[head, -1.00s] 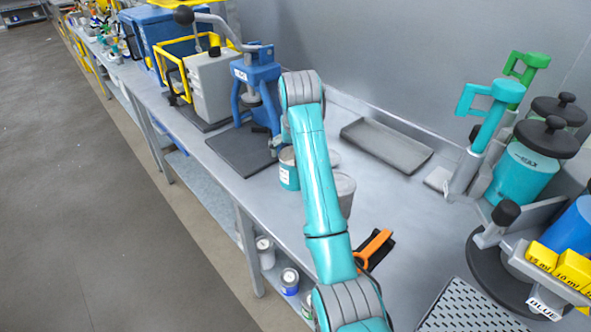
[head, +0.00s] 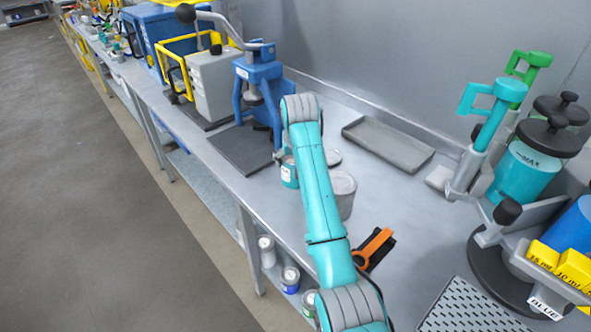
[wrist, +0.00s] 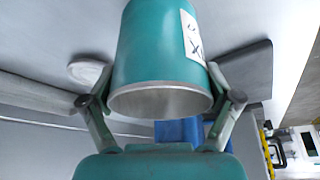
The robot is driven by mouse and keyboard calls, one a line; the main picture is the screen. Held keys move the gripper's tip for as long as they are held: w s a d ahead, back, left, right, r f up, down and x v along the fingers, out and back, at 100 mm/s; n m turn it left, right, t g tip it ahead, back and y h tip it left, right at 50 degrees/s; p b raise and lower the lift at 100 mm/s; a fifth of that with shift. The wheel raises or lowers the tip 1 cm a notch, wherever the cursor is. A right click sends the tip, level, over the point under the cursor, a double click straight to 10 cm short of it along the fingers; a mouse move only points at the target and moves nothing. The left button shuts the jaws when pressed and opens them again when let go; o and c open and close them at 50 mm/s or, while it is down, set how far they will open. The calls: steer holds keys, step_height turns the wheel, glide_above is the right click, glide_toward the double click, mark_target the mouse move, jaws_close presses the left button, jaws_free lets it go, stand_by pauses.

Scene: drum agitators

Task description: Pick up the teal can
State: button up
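The teal can (head: 289,173) stands on the bench in the head view, partly covered by my arm. It has a white label. In the wrist view the teal can (wrist: 152,50) fills the upper middle, with its grey rimmed end towards the camera. My gripper (wrist: 160,76) has its fingers spread, one on each side of the can near that rimmed end. The fingertips are close to the can's sides; firm contact does not show. In the head view my gripper is mostly hidden behind my arm.
A grey can (head: 343,194) stands just right of the teal can. A blue press (head: 258,85) on a dark plate (head: 240,150) is behind left. A grey tray (head: 388,145) lies to the right. An orange-handled tool (head: 374,248) lies nearer. Dispensers (head: 530,165) fill the right side.

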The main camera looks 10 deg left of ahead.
steer(key=c, duration=0.7)
steer(key=shift+o, duration=0.2)
steer(key=shift+r, duration=0.2)
step_height(320, 180, up, 10)
steer(key=shift+f, duration=0.2)
